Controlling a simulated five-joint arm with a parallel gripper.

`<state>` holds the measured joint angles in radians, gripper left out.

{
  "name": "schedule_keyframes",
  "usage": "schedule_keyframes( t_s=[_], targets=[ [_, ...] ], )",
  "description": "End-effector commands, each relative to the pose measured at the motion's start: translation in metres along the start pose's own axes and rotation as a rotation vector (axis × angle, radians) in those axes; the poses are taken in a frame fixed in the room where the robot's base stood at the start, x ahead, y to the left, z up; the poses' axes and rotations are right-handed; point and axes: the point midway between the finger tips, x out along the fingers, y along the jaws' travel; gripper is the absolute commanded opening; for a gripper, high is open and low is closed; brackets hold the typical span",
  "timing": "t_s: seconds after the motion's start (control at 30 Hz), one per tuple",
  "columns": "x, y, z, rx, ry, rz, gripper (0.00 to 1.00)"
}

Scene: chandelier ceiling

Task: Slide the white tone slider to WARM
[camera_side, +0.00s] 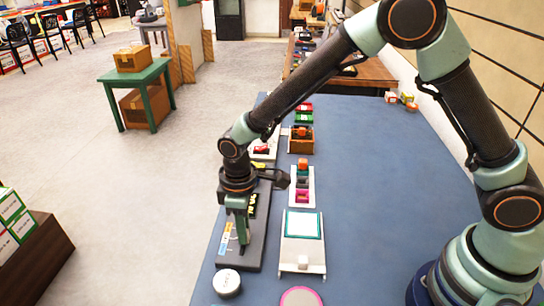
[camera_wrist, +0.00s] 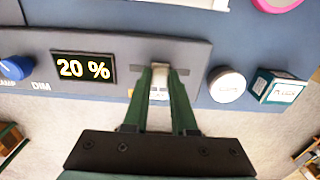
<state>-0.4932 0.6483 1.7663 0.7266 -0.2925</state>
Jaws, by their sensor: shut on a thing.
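A dark grey control panel (camera_wrist: 200,55) lies on the blue table, with a blue knob (camera_wrist: 14,67) and a display (camera_wrist: 84,68) reading 20 %. The panel (camera_side: 255,228) also shows in the side view, under my wrist. The white slider (camera_wrist: 159,82) stands between the fingers of my gripper (camera_wrist: 160,80), to the right of the display. My gripper is shut on it. In the side view my gripper (camera_side: 242,240) points down at the near part of the panel, beside a blue and orange strip (camera_side: 226,238). The WARM marking is not readable, and the fingers hide part of the slider's track.
A round white container (camera_wrist: 227,84) and a teal and white box (camera_wrist: 275,86) sit right of the panel in the wrist view. A white tray (camera_side: 286,253) with a pale block lies beside the panel. The table's right side (camera_side: 375,190) is largely clear.

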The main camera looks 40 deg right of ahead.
Motion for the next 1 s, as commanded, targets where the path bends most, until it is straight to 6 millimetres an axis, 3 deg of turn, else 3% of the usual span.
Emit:
schedule_keyframes(
  t_s=[0.87, 1.0],
  targets=[
    [-0.0010, 0.0002, 0.0002, 0.000, -0.001, 0.000, 0.00],
    [-0.0008, 0.0086, 0.0002, 0.004, -0.002, -0.001, 0.00]
  ],
)
